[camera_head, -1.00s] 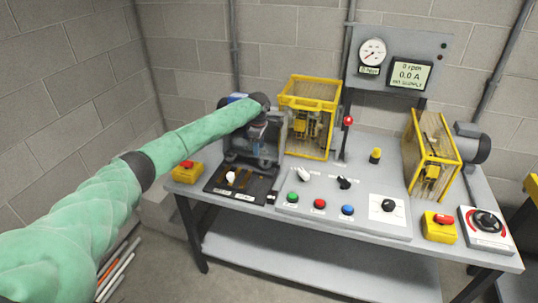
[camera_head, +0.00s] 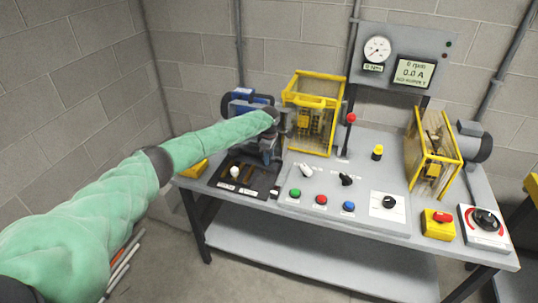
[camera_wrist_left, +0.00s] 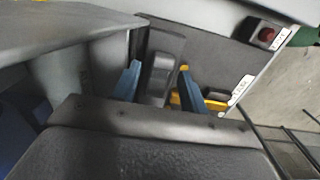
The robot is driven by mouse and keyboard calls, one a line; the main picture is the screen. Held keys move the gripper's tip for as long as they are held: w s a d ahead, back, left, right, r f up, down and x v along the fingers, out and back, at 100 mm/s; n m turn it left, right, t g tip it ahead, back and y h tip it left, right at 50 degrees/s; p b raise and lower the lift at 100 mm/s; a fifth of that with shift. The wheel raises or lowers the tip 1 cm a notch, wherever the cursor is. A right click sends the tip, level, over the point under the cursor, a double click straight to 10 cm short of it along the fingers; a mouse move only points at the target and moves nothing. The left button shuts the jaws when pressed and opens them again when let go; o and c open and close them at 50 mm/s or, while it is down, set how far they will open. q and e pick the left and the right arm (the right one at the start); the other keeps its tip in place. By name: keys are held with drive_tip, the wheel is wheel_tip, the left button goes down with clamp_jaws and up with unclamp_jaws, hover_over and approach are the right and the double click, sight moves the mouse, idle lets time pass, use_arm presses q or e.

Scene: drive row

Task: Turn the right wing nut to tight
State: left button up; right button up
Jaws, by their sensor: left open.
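My left arm reaches to the left machine on the bench, and its gripper (camera_head: 270,157) points down over the right part of the black base plate (camera_head: 226,182). In the left wrist view the two blue fingers of this gripper (camera_wrist_left: 160,68) are apart, with a dark grey block (camera_wrist_left: 158,78) seen between them. A yellow part (camera_wrist_left: 184,101) shows by the right finger. I cannot make out the right wing nut in either view; the gripper and arm may hide it. A white knob (camera_head: 235,171) stands on the plate's left part. My right gripper is not in view.
A blue motor (camera_head: 238,101) sits behind the arm. A yellow guard cage (camera_head: 315,88) and a red-knobbed lever (camera_head: 351,118) stand to the right. Green (camera_head: 295,193), red (camera_head: 321,199) and blue (camera_head: 348,206) buttons lie on the front panel. The shelf below is clear.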

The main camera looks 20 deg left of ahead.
use_arm(q)
clamp_jaws()
